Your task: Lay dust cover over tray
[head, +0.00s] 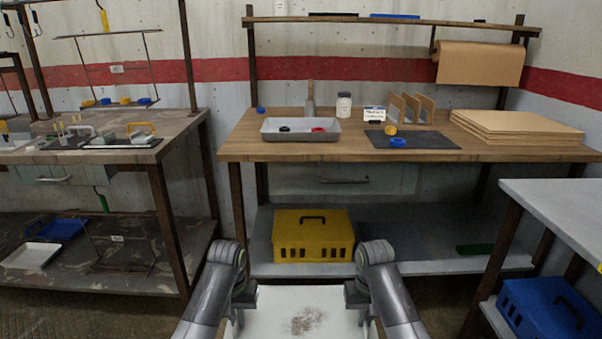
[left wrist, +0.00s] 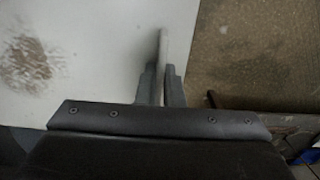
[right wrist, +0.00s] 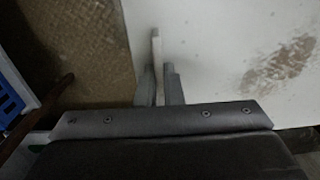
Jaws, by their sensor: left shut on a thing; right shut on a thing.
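The dust cover, a flat whitish sheet with a brown speckled patch, is held low in front of me (head: 275,300). It also fills much of the left wrist view (left wrist: 90,60) and the right wrist view (right wrist: 215,40). My left gripper (head: 243,298) is shut on its left edge, and the fingers show in the left wrist view (left wrist: 160,85). My right gripper (head: 357,296) is shut on its right edge, and the fingers show in the right wrist view (right wrist: 158,85).
On the wooden bench (head: 440,153), a white jar (head: 344,105), a card, upright dividers and a dark mat (head: 430,141) stand right of the tray. Cardboard sheets (head: 515,128) lie far right. A yellow crate (head: 313,236) sits below. Side benches flank me; floor lies between.

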